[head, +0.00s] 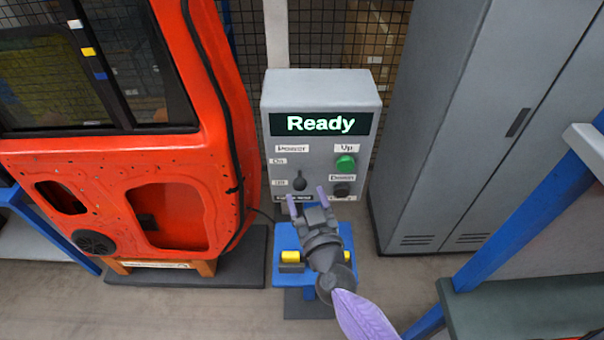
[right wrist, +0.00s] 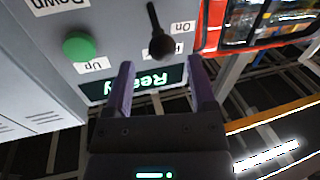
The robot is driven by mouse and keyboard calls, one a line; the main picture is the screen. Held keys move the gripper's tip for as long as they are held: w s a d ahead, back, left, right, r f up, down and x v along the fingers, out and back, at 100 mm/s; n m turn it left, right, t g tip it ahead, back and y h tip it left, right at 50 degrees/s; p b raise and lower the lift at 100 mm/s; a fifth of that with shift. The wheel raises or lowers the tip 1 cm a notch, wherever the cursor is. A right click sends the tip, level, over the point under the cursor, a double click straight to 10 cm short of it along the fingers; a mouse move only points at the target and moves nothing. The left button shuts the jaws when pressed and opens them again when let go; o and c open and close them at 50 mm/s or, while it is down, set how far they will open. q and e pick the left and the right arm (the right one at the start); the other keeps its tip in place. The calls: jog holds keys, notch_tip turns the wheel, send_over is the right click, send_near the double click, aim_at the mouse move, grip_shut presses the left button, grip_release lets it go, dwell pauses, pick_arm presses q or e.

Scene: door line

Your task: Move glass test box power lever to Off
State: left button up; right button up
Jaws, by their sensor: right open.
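The grey test box (head: 320,92) stands upright in the middle of the head view. Its lit display (head: 320,124) reads "Ready". The dark power lever (head: 300,182) is on the left of its front, by the On and Off labels. The dark knobbed lever (right wrist: 161,45) also shows in the right wrist view, just beyond the gap between the fingers. I cannot tell its exact setting. My right gripper (head: 307,199) is open, with its purple fingers just below the lever and pointing at the box. Nothing is between the fingers (right wrist: 160,68). My left gripper is out of view.
A green Up button (head: 345,163) and a dark Down button (head: 342,190) sit right of the lever. A red car door (head: 215,120) stands close on the left. A grey cabinet (head: 460,120) stands on the right. A blue stand (head: 285,276) is below the box.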

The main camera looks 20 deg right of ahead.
aim_at(301, 189)
jog(key=w+b, duration=0.1)
jog(key=w, duration=0.5)
jog(key=shift+w, duration=0.1)
jog(key=shift+a, duration=0.1)
grip_shut()
jog(key=shift+f, duration=0.1)
dwell(1.0)
